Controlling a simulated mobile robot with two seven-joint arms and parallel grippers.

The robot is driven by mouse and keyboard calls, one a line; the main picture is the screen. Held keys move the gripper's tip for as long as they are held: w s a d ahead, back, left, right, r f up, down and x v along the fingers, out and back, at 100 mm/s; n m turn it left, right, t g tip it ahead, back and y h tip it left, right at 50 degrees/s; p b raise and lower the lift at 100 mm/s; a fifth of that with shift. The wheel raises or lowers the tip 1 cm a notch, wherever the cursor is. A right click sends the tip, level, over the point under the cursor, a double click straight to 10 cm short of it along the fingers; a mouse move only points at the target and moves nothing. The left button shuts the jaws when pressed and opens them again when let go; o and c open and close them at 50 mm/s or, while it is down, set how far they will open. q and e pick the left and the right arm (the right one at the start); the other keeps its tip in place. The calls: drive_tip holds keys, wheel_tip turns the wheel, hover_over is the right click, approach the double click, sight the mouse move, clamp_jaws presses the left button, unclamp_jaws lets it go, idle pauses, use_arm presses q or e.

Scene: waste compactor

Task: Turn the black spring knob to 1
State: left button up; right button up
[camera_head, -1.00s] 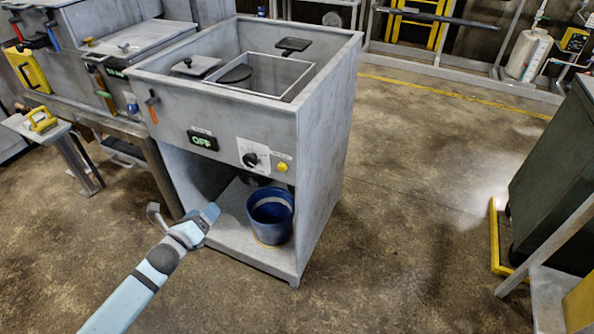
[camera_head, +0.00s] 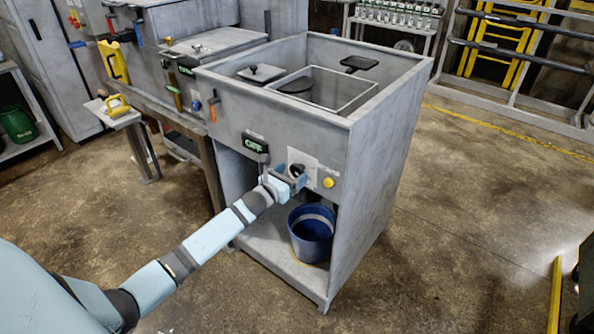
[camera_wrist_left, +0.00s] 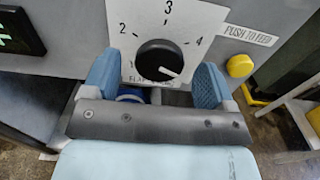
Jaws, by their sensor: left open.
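The black knob (camera_head: 298,170) is on a white plate on the front of the grey cabinet. In the left wrist view the knob (camera_wrist_left: 159,61) is seen close up, with 2, 3 and 4 printed around it. Its white pointer line points to the lower right, below the 4. A mark at the left near the finger is partly hidden. My left gripper (camera_head: 293,177) is just in front of the knob. In the left wrist view its open blue fingers (camera_wrist_left: 160,66) are on either side of the knob, with visible gaps. My right gripper is not in view.
A green-lit display reading OFF (camera_head: 255,144) is left of the knob. A yellow button (camera_head: 328,183) is to its right, beside a PUSH TO FEED label (camera_wrist_left: 248,36). A blue bucket (camera_head: 311,248) stands on the cabinet's lower shelf, below the gripper.

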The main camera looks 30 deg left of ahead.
use_arm(q)
drive_tip(key=shift+w+d, duration=0.1)
drive_tip(key=shift+w, duration=1.35)
drive_tip(key=shift+c, duration=0.4)
drive_tip(key=c, duration=0.8)
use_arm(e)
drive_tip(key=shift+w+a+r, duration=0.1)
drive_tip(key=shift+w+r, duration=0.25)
